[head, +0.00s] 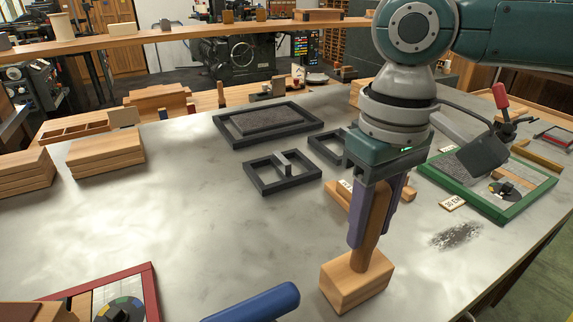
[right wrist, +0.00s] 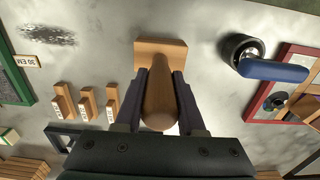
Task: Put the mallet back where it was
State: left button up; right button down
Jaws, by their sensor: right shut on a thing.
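The wooden mallet (head: 357,282) is upright, its block head down and its handle up between the fingers of my right gripper (head: 371,215). The gripper is shut on the handle. In the right wrist view the mallet head (right wrist: 161,50) shows beyond the fingers. The head is at or just above the pale stone table top (head: 200,220); I cannot tell if it touches. My left gripper is not in view.
A blue-handled thing (head: 255,303) and a red-edged frame (head: 152,290) lie at the near left. Dark metal frames (head: 283,185) lie behind the mallet. Labelled wooden blocks (right wrist: 87,103) are close by. A green-edged tray (head: 500,215) and a dark smudge (head: 455,235) are to the right.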

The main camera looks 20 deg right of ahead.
jog(key=c, duration=0.5)
grip_release()
jog(key=shift+r, duration=0.1)
notch_tip(320, 180, up, 12)
jog(key=shift+r, duration=0.1)
